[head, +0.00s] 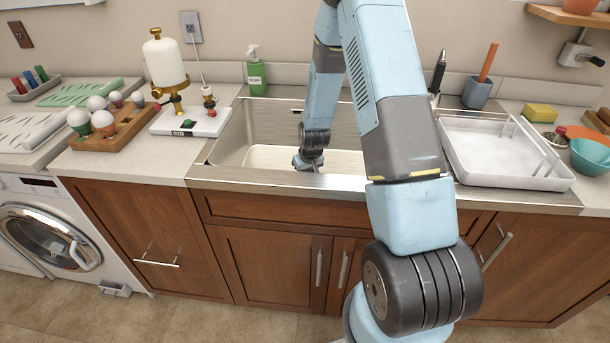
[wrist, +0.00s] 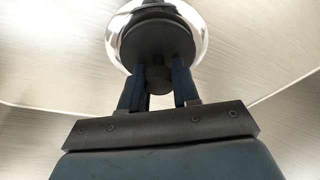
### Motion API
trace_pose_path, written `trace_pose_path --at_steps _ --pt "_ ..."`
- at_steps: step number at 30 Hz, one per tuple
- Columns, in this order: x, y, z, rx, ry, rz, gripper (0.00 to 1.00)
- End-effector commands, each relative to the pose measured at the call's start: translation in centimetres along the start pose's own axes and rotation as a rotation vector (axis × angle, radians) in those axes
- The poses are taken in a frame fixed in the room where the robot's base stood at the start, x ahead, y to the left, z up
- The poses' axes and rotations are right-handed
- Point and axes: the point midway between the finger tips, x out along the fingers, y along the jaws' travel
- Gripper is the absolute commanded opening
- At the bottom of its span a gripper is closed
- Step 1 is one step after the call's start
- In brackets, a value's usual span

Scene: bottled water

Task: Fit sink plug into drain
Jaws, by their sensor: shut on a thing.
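In the wrist view, a dark round sink plug (wrist: 150,42) with a small knob is held between the two fingers of my gripper (wrist: 158,78). A shiny metal drain ring (wrist: 198,30) shows around and behind the plug, cut off by the top of the picture. A dark area shows past the plug's far edge. I cannot tell whether the plug is above the drain or touching it. In the head view, my gripper (head: 308,161) is down inside the steel sink (head: 232,140); the plug and drain cannot be made out there.
A white tray (head: 462,150) sits right of the basin. A green soap bottle (head: 257,76) stands behind it. A white-tanked device (head: 165,62) and a wooden holder with bulbs (head: 122,136) are on the left counter. The basin around my gripper looks clear.

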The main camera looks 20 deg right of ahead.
Motion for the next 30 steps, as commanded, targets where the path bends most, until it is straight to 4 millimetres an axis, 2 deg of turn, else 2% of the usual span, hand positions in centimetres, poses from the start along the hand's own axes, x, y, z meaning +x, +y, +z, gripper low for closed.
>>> trace_pose_path --at_steps 30 --pt "1.2 0.0 0.4 0.000 0.000 0.000 0.01"
